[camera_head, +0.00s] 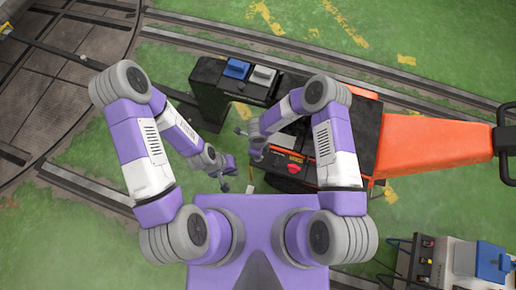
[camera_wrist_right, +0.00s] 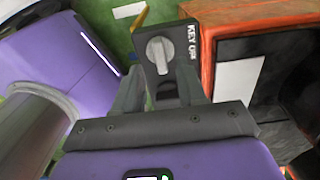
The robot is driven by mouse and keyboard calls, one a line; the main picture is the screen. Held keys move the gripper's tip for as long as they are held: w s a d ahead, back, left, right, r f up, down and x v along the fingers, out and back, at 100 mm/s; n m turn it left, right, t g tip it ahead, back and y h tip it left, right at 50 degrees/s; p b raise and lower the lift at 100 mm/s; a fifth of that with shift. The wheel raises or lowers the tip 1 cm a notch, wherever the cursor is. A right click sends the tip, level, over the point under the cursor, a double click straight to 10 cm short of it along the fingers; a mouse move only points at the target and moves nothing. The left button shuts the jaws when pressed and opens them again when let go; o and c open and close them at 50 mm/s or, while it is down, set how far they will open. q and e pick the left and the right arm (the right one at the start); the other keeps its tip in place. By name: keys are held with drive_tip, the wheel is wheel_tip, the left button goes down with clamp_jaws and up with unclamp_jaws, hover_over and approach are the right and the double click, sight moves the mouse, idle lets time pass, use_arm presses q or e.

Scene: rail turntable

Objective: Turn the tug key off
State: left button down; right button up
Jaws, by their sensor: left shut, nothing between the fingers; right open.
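The tug key is a grey round knob with a raised bar (camera_wrist_right: 160,55) on a small black panel marked with "KEY" lettering (camera_wrist_right: 192,42) in the right wrist view. My right gripper (camera_wrist_right: 160,92) is open, its two fingers pointing toward the panel with the knob between and beyond their tips. I cannot tell whether they touch it. In the head view the right gripper (camera_head: 250,143) is beside the tug (camera_head: 366,135), and the knob is too small to make out. My left gripper (camera_head: 226,178) is shut and empty, left of the tug.
The tug's orange drawbar (camera_head: 435,143) reaches right to a black handle (camera_head: 505,143). A black stand with blue and grey boxes (camera_head: 237,68) is behind my grippers. Rails (camera_head: 430,88) cross the green floor. A control box (camera_head: 455,262) is at lower right.

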wheel_tip(320, 180, down, 4)
drive_tip(key=shift+f+b, duration=0.1)
drive_tip(key=shift+b, duration=0.55)
clamp_jaws()
